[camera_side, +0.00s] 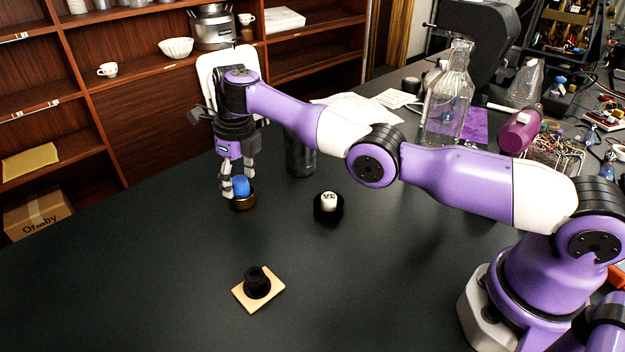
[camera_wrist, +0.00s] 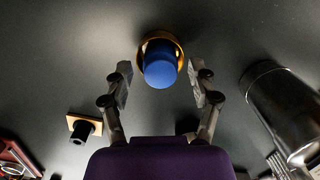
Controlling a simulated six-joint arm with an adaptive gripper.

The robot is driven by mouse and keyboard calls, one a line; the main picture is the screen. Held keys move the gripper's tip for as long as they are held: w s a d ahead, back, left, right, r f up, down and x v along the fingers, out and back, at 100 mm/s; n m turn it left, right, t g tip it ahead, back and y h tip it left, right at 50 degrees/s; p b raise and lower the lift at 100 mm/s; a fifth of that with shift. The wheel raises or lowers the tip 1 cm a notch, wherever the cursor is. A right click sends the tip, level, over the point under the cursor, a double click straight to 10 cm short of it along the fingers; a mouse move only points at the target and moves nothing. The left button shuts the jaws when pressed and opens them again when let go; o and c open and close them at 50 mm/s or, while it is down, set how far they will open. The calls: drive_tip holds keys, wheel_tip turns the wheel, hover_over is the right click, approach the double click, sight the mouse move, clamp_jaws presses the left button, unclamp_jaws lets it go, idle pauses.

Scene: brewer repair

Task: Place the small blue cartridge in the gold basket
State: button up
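The small blue cartridge (camera_side: 241,185) stands in the gold basket (camera_side: 243,203) on the dark table, with its top above the rim. In the wrist view the blue cartridge (camera_wrist: 160,70) covers most of the inside of the gold basket (camera_wrist: 178,48), whose rim shows around its far side. My gripper (camera_side: 238,184) points down at the basket in the side view. In the wrist view my gripper (camera_wrist: 159,66) is open, with one finger on each side of the cartridge and a visible gap to both. How deep the cartridge sits is hidden.
A dark cylinder (camera_side: 300,157) stands close behind the basket, to the right. A black round holder (camera_side: 328,215) with a white piece marked "3A" (camera_side: 329,201) is right of the basket. A wooden plate (camera_side: 243,296) carries a black piece (camera_side: 257,281) nearer the front. The table's left front is clear.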

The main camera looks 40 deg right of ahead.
sight(246, 180)
drive_tip(key=shift+n, duration=0.4)
drive_tip(key=r, duration=0.6)
drive_tip(key=s+d+r, duration=0.1)
drive_tip(key=r, duration=0.2)
drive_tip(key=s+d+r+n+t, duration=0.2)
drive_tip(key=s+d+r+n, duration=0.75)
drive_tip(key=n, duration=0.55)
drive_tip(key=s+f+n+t, duration=0.1)
drive_tip(key=s+f+n, duration=0.1)
drive_tip(key=s+n, duration=0.6)
drive_tip(key=s+d+f+n+t, duration=0.1)
drive_tip(key=s+f+n, duration=0.2)
drive_tip(key=s+n, duration=0.5)
drive_tip(key=shift+s, duration=0.55)
